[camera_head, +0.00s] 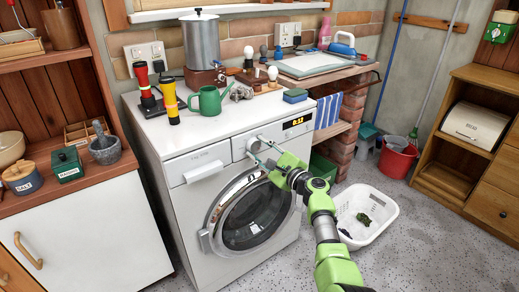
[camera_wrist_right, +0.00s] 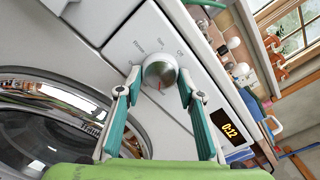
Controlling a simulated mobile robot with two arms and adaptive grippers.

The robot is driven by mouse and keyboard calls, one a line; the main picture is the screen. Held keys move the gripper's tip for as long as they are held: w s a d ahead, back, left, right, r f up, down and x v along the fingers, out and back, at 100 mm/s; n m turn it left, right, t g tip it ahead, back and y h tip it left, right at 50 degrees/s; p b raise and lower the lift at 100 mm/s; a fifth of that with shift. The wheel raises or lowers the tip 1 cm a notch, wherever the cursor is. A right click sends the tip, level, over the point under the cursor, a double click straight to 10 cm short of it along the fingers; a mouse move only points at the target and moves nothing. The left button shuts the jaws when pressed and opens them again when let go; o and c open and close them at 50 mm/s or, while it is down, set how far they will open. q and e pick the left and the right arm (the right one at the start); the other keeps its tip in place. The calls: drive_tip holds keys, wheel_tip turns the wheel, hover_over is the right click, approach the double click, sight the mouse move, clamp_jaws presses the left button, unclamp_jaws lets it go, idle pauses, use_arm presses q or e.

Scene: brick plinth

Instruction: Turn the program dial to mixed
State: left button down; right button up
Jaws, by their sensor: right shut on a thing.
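The program dial (camera_wrist_right: 160,72) is a round silver knob on the white front panel of the washing machine (camera_head: 180,133). In the head view the dial (camera_head: 253,145) sits left of the lit display (camera_head: 294,122). My right gripper (camera_wrist_right: 158,78), green with teal fingers, has one finger on each side of the dial and is shut on it. In the head view my right gripper (camera_head: 261,149) reaches the panel from the lower right. Small labels ring the dial, too small to read surely. A small reddish mark shows low on the dial. My left gripper is not in view.
The round door (camera_head: 250,215) is below the panel. A green watering can (camera_head: 209,104), torches and a steel pot (camera_head: 201,40) stand on top of the machine. A white laundry basket (camera_head: 380,222) is on the floor to the right.

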drive_tip(key=shift+f, duration=0.1)
drive_tip(key=o, duration=1.1)
drive_tip(key=shift+s+d, duration=0.1)
drive_tip(key=v, duration=1.1)
drive_tip(key=shift+s+d, duration=0.15)
drive_tip(key=shift+s, duration=0.15)
